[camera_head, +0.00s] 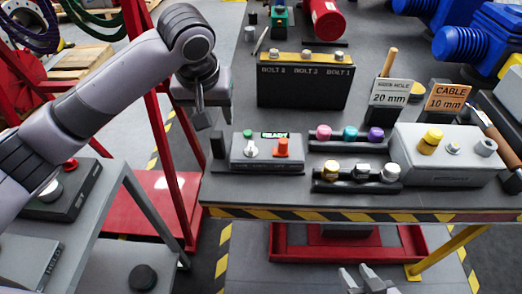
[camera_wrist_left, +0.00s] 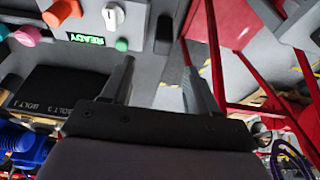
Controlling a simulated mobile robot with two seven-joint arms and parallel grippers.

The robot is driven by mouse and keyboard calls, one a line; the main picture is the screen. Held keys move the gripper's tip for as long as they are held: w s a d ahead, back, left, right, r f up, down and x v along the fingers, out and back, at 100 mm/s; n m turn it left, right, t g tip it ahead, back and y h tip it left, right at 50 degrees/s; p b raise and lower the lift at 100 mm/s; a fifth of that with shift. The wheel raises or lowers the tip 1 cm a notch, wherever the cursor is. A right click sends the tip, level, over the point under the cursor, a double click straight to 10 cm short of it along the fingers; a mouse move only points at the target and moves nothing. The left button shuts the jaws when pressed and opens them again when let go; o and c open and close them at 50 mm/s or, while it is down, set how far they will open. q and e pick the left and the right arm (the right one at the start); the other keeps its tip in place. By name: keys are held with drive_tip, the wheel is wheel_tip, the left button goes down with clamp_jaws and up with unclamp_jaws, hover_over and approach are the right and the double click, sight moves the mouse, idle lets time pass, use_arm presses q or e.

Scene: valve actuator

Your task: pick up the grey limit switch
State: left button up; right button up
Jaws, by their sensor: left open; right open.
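No part is clearly marked as the grey limit switch, and I cannot tell which one it is. Grey candidates in the head view are a grey round piece (camera_head: 390,172) at the right end of the front black rack and a grey ring (camera_head: 487,147) on the light grey box. My left gripper (camera_head: 202,116) hangs near the table's left edge, left of the READY panel (camera_head: 240,160); in the left wrist view its fingers (camera_wrist_left: 160,80) are apart with nothing between them. My right gripper (camera_head: 368,281) is open and empty in front of the table.
A black bolt block (camera_head: 303,86) stands behind the READY panel. The light grey box (camera_head: 449,170) and signs reading 20 mm (camera_head: 391,98) and CABLE 10 mm (camera_head: 446,98) are at right. A red frame (camera_head: 165,120) stands left of the table (camera_head: 275,202).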

sight(216, 135)
use_arm(q)
drive_tip(key=x, duration=0.7)
drive_tip(key=shift+s+a+f, duration=0.15)
drive_tip(key=shift+s+f, duration=0.05)
drive_tip(key=shift+s, duration=0.1)
drive_tip(key=shift+w+f, duration=0.15)
drive_tip(key=shift+f, duration=0.3)
clamp_jaws()
drive_tip(key=shift+r, duration=0.1)
